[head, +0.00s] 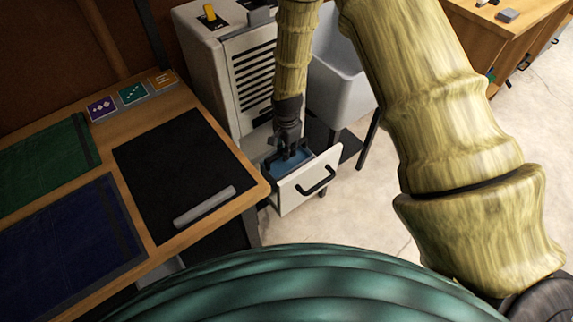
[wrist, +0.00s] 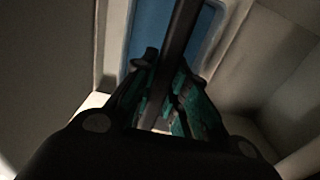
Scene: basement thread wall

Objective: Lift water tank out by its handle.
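The water tank (head: 273,164) sits in the pulled-out drawer at the base of the white louvred unit, with blue showing inside its dark rim. The blue also shows in the wrist view (wrist: 147,28). My gripper (head: 292,150) points down into the drawer from above. In the wrist view, the dark handle bar (wrist: 181,30) runs between the teal-padded fingers of my gripper (wrist: 167,78). The fingers close in on the bar from both sides. The arm and fingers hide much of the tank and handle in the head view.
The drawer front (head: 296,190) has its own black pull (head: 317,182). The white unit (head: 235,70) stands behind. A workbench (head: 190,228) with dark mats is close on the left. A grey tub (head: 342,85) stands right of the unit. Floor is clear to the right.

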